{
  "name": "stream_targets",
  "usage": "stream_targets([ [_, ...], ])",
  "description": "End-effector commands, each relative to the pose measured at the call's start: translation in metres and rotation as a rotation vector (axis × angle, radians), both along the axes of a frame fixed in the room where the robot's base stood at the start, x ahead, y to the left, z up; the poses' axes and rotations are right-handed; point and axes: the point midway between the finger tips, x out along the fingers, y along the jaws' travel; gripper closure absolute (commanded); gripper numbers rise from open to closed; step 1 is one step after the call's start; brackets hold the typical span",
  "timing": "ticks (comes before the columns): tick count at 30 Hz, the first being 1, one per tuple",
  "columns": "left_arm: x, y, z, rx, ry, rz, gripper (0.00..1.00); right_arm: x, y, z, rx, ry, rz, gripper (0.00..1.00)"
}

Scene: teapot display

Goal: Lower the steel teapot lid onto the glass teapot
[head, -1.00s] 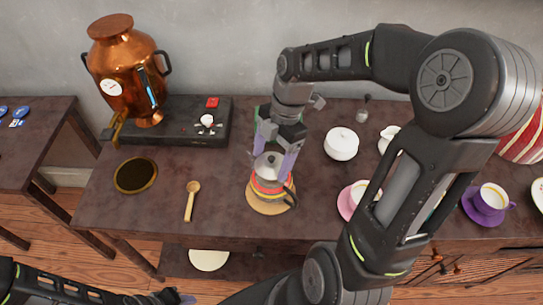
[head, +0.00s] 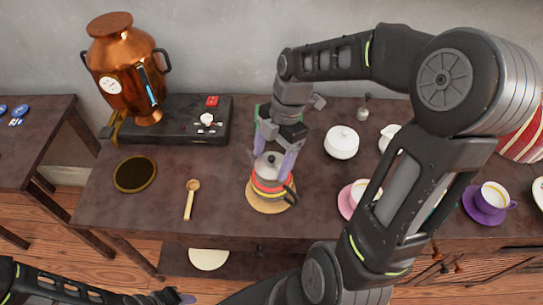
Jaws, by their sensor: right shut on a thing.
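The glass teapot (head: 270,189), with red and yellow bands and a dark handle on its right, stands on a round wooden coaster (head: 262,208). The steel lid (head: 268,165) is at the top of the teapot, between the fingers of my right gripper (head: 272,160). The right gripper comes down from above and is shut on the lid. From this angle I cannot tell whether the lid touches the rim. My left arm shows at the lower left; its gripper (head: 180,298) is at the bottom edge, and its jaws are not clear.
A wooden spoon (head: 191,199) and a dark round dish (head: 135,174) lie left of the teapot. A white sugar bowl (head: 341,143) and a pink-saucered cup (head: 350,200) are to its right.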

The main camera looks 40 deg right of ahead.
Motion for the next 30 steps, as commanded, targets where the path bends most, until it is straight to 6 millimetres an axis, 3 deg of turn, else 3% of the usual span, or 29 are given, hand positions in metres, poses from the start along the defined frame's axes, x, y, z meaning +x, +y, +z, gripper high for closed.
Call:
stream_targets([
  [10, 0.000, 0.000, -0.013, 0.000, 0.000, 0.000, 0.68, 0.000, 0.000, -0.016, 0.000, 0.001, 0.000, 0.69],
  [30, 0.000, 0.000, -0.013, 0.000, 0.000, 0.000, 0.68, 0.000, 0.000, -0.016, 0.000, 0.000, 0.001, 0.69],
])
